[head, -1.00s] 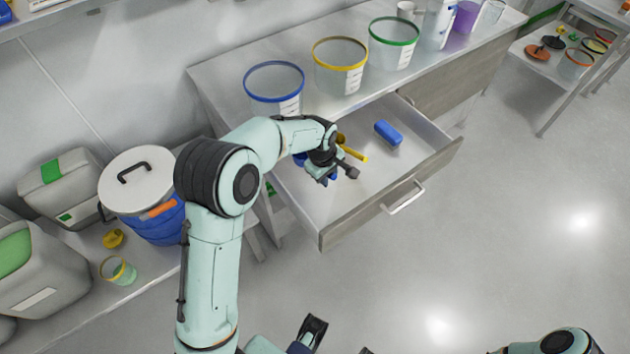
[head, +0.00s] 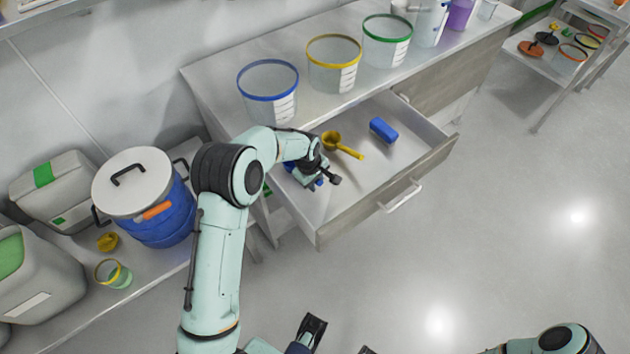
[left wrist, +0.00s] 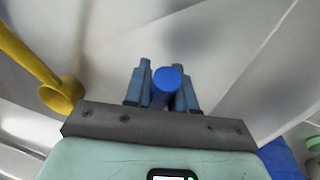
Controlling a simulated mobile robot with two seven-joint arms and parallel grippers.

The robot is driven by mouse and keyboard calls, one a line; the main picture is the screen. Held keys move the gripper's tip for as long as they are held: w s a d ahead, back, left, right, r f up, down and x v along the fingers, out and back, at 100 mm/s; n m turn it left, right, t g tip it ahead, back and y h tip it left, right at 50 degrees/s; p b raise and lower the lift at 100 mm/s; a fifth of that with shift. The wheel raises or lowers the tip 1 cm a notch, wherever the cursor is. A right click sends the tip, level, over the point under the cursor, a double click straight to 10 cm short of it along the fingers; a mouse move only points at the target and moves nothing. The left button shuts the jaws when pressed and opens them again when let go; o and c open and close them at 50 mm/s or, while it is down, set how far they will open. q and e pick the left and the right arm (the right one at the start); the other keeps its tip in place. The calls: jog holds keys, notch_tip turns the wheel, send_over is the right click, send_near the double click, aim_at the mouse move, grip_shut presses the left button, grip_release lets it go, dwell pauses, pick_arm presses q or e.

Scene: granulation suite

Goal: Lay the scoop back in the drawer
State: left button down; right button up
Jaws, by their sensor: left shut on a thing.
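My left gripper (head: 325,181) is low over the left part of the open drawer (head: 345,205). It is shut on the blue scoop, whose round blue handle end (left wrist: 168,82) shows between the fingers in the left wrist view. More blue (left wrist: 280,160), probably its bowl, shows at that view's lower right. In the head view the arm hides most of the scoop; I cannot tell whether it touches the drawer floor. A yellow scoop (head: 346,148) lies in the drawer beyond my gripper; it also shows in the left wrist view (left wrist: 58,92).
A blue block (head: 384,130) lies toward the drawer's far right. Tubs with blue (head: 268,93), yellow (head: 334,65) and green (head: 387,45) rims stand on the counter behind. A blue drum (head: 160,220) stands on the left bench. The drawer's front right floor is clear.

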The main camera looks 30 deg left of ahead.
pick_arm(q)
jog(key=shift+f, duration=0.1)
jog(key=c, duration=0.9)
grip_release()
jog(key=shift+c, duration=0.2)
jog(key=shift+r, duration=0.3)
notch_tip(320, 180, up, 12)
jog(key=s+p, duration=0.1)
jog(key=s, duration=0.1)
jog(key=shift+a+f, duration=0.25)
jog(key=shift+a, duration=0.1)
